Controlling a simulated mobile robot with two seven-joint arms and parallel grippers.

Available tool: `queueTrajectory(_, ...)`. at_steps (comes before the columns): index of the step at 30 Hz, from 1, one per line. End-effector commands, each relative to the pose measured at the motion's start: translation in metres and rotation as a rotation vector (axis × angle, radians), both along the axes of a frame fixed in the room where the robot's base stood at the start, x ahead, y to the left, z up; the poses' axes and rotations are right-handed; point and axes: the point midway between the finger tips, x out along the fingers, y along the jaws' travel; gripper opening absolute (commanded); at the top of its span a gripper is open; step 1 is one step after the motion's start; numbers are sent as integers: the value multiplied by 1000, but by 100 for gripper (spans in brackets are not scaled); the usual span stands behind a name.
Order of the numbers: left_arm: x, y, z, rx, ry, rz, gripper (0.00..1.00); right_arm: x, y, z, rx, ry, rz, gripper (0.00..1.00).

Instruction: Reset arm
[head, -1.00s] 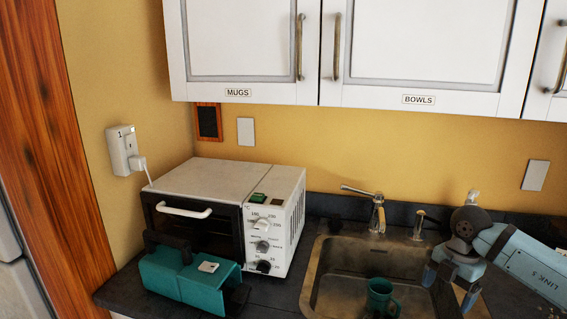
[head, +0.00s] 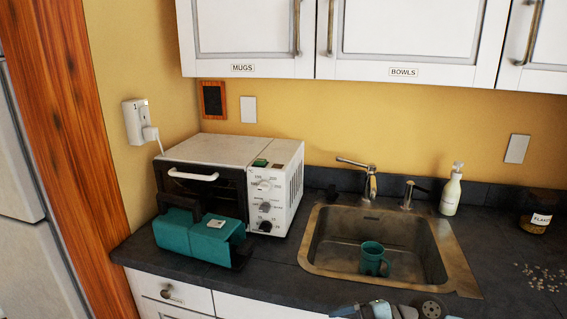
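Part of my arm (head: 390,310) shows at the bottom edge, in front of the counter below the sink. Its gripper fingers cannot be made out there, and which arm it is cannot be told from this piece. No other arm is in view. A teal mug (head: 373,260) stands in the metal sink (head: 330,262), apart from my arm.
A white toaster oven (head: 235,150) stands at the left, with a teal toaster-like appliance (head: 200,236) before it. A soap bottle (head: 451,190) and a jar (head: 540,212) stand right of the faucet (head: 371,182). Crumbs (head: 541,278) lie at right. Wall cabinets (head: 420,40) hang above.

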Motion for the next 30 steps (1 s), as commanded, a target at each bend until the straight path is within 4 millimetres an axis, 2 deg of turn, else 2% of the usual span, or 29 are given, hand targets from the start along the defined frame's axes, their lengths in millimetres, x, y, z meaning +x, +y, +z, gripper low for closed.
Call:
queueTrajectory(1, -1, -1, -7, -3, 0, -1, 43, -11, 16, -7, 150, 15, -64, 86)
queueTrajectory(2, -1, -1, -8, -5, 0, 0, 43, -14, 21, -6, 232, 21, -113, 86)
queueTrajectory(5, -4, -3, -15, -7, 8, -1, 43, -19, 27, -9, 458, 56, -320, 86)
queueTrajectory(8, -4, -4, -22, -9, 12, -1, 43, -20, 16, -26, 607, 128, -579, 86)
queueTrajectory(11, -2, -5, -25, -14, 6, 0, 43, -25, -4, -60, 667, 239, -856, 86)
queueTrajectory(14, -1, -5, -29, -17, 6, 1, 43, -40, -27, -107, 639, 379, -1114, 86)
queueTrajectory(18, -1, -6, -36, -18, 14, 2, 43, -75, -49, -170, 519, 576, -1362, 86)
queueTrajectory(24, 1, -7, -36, -25, 2, 3, 43, -134, -63, -236, 317, 824, -1537, 86)
queueTrajectory(27, 2, -7, -39, -27, 1, 4, 43, -167, -65, -261, 216, 940, -1579, 86)
queueTrajectory(30, 2, -7, -8, -24, 5, 3, 43, -166, -66, -231, 209, 932, -1578, 86)
